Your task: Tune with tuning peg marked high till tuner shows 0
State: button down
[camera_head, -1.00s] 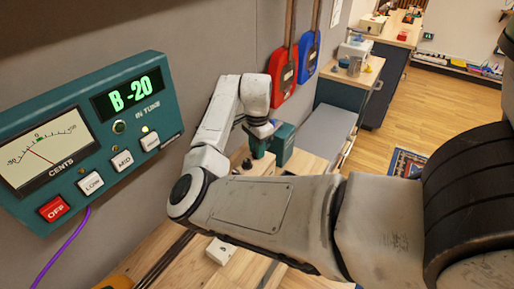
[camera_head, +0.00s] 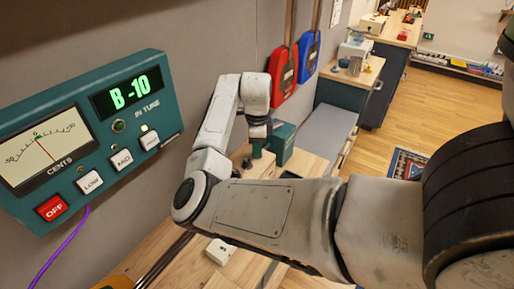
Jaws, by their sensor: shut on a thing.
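The teal tuner (camera_head: 85,130) is on the wall at the left. Its display (camera_head: 132,91) reads B -10 in green. Its meter needle (camera_head: 46,147) leans a little left of the centre mark. My gripper (camera_head: 257,142) is beyond my bent arm, pointing down, shut on a small dark green peg (camera_head: 257,153) above a wooden block (camera_head: 258,169). The fingers are small, and any marking on the peg cannot be read.
A teal box (camera_head: 282,141) stands just right of my gripper. Red (camera_head: 283,75) and blue (camera_head: 308,55) cases hang on the wall behind. A small white box (camera_head: 220,251) sits on the wooden bench below my arm. A purple cable (camera_head: 61,246) hangs from the tuner.

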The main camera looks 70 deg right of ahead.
jog(key=shift+m, duration=0.3)
jog(key=c, duration=0.9)
grip_release()
notch_tip(320, 180, up, 11)
jog(key=shift+f+b, duration=0.1)
jog(key=shift+b, duration=0.5)
